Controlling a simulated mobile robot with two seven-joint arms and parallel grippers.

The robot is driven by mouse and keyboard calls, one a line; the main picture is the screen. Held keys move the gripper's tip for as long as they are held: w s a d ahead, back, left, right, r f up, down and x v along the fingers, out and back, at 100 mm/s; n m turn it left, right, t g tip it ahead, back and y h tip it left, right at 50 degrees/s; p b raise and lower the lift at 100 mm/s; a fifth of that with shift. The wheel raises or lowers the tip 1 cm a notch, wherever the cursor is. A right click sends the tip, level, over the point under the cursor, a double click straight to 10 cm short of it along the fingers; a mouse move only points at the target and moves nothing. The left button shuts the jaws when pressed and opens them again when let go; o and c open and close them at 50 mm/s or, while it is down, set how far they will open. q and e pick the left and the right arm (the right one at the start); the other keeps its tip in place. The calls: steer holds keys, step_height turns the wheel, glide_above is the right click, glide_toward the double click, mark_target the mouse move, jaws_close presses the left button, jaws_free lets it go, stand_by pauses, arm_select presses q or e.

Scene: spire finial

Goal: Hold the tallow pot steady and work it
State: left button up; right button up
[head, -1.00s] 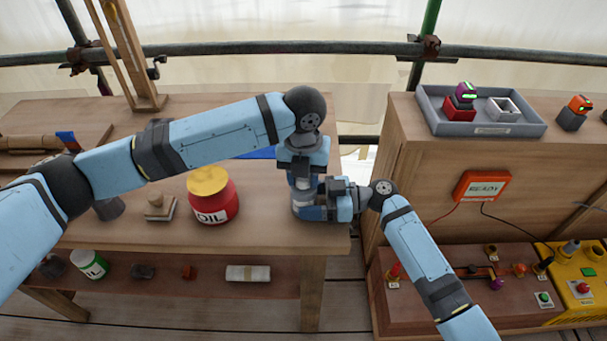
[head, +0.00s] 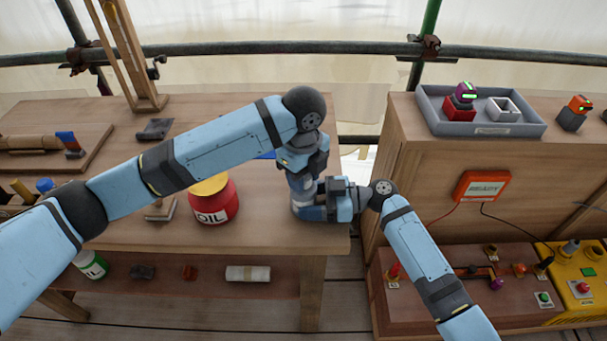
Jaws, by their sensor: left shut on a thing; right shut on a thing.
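The tallow pot (head: 302,197) stands near the right end of the wooden workbench (head: 263,233). Only a little of its pale grey side shows; my grippers hide the rest. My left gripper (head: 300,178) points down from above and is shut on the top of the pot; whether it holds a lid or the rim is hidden. My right gripper (head: 312,208) reaches in level from the right, low down, and is shut around the pot's body. The pot looks upright.
A red oil jar (head: 213,204) with a yellow lid stands left of the pot, partly behind my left arm. A gap separates bench and cabinet.

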arm_select(q)
steer(key=n, duration=0.4)
steer(key=shift+n, duration=0.3)
steer(key=n, duration=0.4)
steer(key=shift+n, duration=0.3)
steer(key=n, duration=0.4)
steer(key=shift+n, duration=0.3)
steer(key=n, duration=0.9)
arm_select(e)
steer(key=shift+f, duration=0.1)
arm_select(q)
steer(key=n, duration=0.4)
steer(key=shift+n, duration=0.3)
steer(key=n, duration=0.4)
steer(key=shift+n, duration=2.1)
